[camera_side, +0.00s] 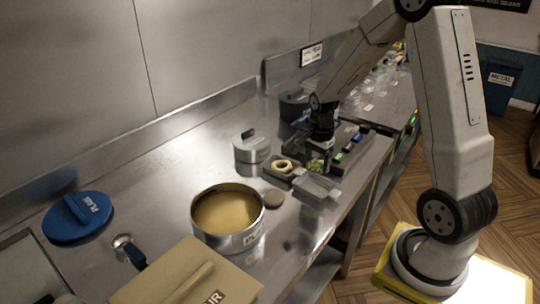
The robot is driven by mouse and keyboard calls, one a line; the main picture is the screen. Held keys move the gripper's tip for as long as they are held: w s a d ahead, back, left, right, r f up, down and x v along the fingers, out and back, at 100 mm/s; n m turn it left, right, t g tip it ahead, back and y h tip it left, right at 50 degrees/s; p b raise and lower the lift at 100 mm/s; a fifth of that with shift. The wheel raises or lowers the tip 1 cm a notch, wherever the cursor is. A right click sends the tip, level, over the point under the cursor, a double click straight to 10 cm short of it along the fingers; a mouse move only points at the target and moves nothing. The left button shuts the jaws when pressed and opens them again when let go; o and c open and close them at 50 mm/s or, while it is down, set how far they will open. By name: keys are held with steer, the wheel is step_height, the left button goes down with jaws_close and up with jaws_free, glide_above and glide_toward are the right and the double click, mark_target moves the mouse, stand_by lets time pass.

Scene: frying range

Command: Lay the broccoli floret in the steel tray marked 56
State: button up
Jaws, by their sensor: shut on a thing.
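The green broccoli floret (316,165) is small in the side view, directly below my gripper (319,154). My gripper is shut on the floret, its dark body partly hiding the grip. A shallow steel tray (318,188) lies just in front of the floret. It looks empty, and I cannot read a 56 on it. Whether the floret touches anything below is too small to tell.
A dark tray with a pale ring-shaped piece (283,166) lies left of the floret. A lidded steel pot (251,147) and an open pot of yellow-brown liquid (228,212) stand further left. A dark rack with coloured items (349,147) is right. A round brown disc (273,198) lies nearby.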

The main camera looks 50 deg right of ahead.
steer(key=shift+f, duration=2.3)
steer(key=o, duration=0.8)
steer(key=shift+r, duration=3.5)
